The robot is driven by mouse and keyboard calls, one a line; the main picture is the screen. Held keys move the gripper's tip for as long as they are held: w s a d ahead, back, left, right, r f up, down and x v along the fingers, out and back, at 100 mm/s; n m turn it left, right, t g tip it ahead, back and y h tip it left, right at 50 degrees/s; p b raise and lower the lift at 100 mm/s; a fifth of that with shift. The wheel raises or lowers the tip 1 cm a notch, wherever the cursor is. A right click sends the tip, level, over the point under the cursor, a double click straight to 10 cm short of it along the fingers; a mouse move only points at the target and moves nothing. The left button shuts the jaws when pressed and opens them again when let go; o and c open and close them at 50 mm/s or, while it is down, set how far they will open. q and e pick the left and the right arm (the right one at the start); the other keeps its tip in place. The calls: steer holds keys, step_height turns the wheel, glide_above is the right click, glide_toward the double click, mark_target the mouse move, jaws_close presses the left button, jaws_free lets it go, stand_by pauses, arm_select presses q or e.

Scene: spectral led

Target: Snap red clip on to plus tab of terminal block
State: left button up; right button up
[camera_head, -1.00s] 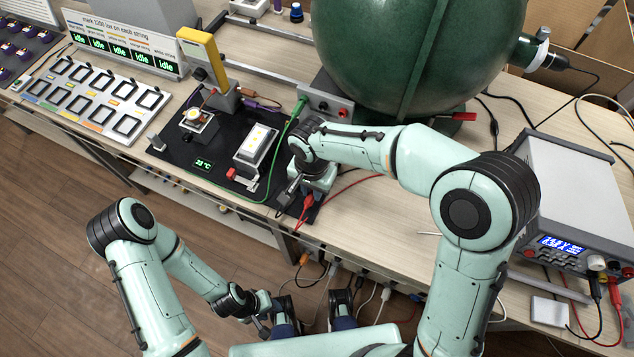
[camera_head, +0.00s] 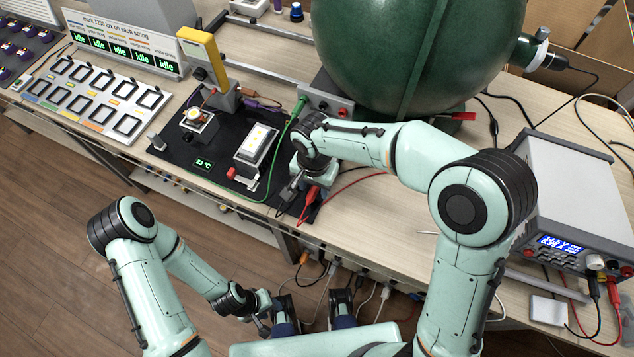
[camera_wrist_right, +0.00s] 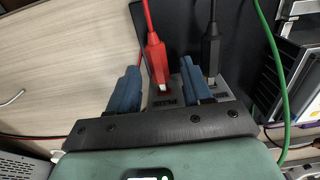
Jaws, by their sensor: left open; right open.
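The red clip (camera_wrist_right: 157,62) is on a red lead and shows between the two blue fingers of my right gripper (camera_wrist_right: 159,80) in the right wrist view. The fingers are open, with a gap on either side of the clip. The clip's tip is at the grey terminal block (camera_wrist_right: 174,97), by a small label; I cannot tell whether it is seated on the tab. A black clip (camera_wrist_right: 210,48) stands beyond the right finger. In the head view the red clip (camera_head: 309,196) shows beside my right wrist, which hides most of the block. My left gripper (camera_head: 265,319) is open, low in front of the bench.
A black mat (camera_head: 180,150) holds a white LED module (camera_head: 256,145) and a green wire. A green sphere (camera_head: 400,50) stands behind my right arm. A power supply (camera_head: 570,190) is at the right. Red and black leads cross the bench.

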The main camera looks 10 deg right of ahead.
steer(key=shift+r, duration=0.25)
step_height(320, 180, up, 13)
steer(key=p, duration=0.1)
steer(key=shift+p, duration=0.35)
steer(key=shift+f, duration=0.1)
